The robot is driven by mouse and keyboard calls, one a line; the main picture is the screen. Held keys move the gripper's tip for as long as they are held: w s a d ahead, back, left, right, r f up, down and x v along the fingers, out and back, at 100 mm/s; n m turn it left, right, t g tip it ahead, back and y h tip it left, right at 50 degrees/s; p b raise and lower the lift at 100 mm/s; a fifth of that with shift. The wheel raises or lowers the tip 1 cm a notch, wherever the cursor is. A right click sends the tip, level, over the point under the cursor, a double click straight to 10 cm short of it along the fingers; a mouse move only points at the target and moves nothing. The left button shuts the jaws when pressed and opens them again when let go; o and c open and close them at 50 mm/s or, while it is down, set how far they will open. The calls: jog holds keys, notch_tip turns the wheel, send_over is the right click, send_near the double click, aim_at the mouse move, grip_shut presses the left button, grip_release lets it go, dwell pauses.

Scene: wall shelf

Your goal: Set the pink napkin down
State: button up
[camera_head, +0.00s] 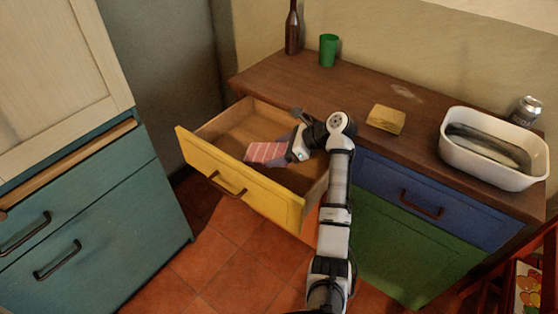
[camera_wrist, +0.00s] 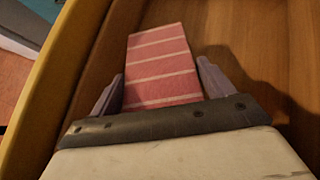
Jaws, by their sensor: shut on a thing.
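The pink napkin (camera_head: 266,152) is a folded, flat piece with pale stripes. My gripper (camera_head: 278,153) is shut on it, inside or just over the open yellow-fronted drawer (camera_head: 240,190). In the wrist view the napkin (camera_wrist: 163,65) sits between the two fingers of my gripper (camera_wrist: 160,85) and reaches out past their tips. The wooden drawer floor (camera_wrist: 240,35) shows beyond it. I cannot tell whether the napkin touches the floor. The drawer looks otherwise empty, though my arm hides part of its right side.
On the brown counter (camera_head: 290,80) stand a dark bottle (camera_head: 292,32), a green cup (camera_head: 328,50), a yellow sponge-like block (camera_head: 386,119), a white basin (camera_head: 490,172) with a fish-like thing in it, and a can (camera_head: 526,110). A teal cabinet (camera_head: 100,220) stands left of the drawer.

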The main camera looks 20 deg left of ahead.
jog(key=shift+f, duration=2.3)
jog(key=o, duration=0.9)
jog(key=shift+f, duration=0.1)
jog(key=shift+d+r, duration=0.25)
jog(key=shift+r, duration=0.05)
jog(key=v, duration=0.7)
jog(key=shift+b, duration=0.3)
